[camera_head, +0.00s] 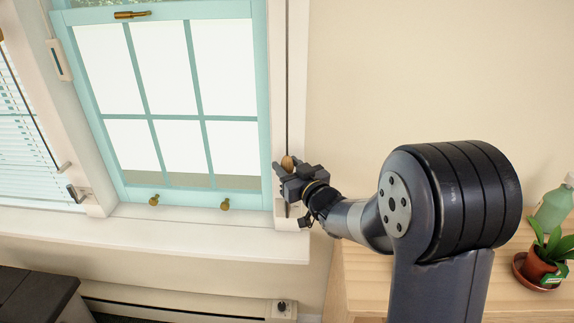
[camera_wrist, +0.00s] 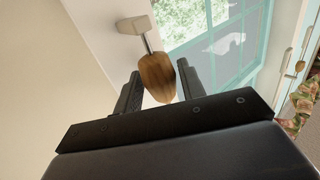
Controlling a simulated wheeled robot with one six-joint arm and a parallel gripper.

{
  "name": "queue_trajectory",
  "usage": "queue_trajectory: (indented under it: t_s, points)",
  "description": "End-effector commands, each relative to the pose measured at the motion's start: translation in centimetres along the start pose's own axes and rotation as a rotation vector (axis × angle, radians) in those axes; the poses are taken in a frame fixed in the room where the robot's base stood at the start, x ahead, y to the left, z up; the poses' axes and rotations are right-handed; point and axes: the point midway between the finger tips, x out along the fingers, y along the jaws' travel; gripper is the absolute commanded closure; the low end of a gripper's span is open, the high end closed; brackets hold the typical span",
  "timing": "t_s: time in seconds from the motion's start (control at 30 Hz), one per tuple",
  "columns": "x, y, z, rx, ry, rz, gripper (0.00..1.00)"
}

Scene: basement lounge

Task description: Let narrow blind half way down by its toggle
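The blind's toggle is a brown wooden knob (camera_head: 288,162), beside the right edge of the turquoise window (camera_head: 184,117). In the wrist view the toggle (camera_wrist: 157,76) hangs from a short metal piece below a pale fitting (camera_wrist: 145,24). My gripper (camera_head: 282,172) is at the toggle, with one finger on either side of it in the wrist view (camera_wrist: 158,78). The fingers are very close to the wood; whether they press on it is unclear. Pale white panes fill most of the window, with a tan strip at the bottom; I cannot clearly make out the narrow blind.
A white sill (camera_head: 150,228) runs below the window. A blind with pale slats (camera_head: 30,130) covers the window at far left. A wooden surface (camera_head: 365,280) at right bears a potted plant (camera_head: 540,262) and a green bottle (camera_head: 553,210). A heater (camera_head: 180,302) runs low along the wall.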

Motion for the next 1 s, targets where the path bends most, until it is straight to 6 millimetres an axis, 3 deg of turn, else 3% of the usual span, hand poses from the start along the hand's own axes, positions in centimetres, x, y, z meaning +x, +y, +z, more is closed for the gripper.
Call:
queue_trajectory:
  t_s: [0.37,0.83,1.0]
  points:
    - [0.68,0.01,0.05,0.0,-0.001,0.0,0.62]
    - [0.64,0.01,0.04,0.0,-0.001,0.0,0.99]
    - [0.64,0.01,0.04,0.0,-0.001,0.0,1.0]
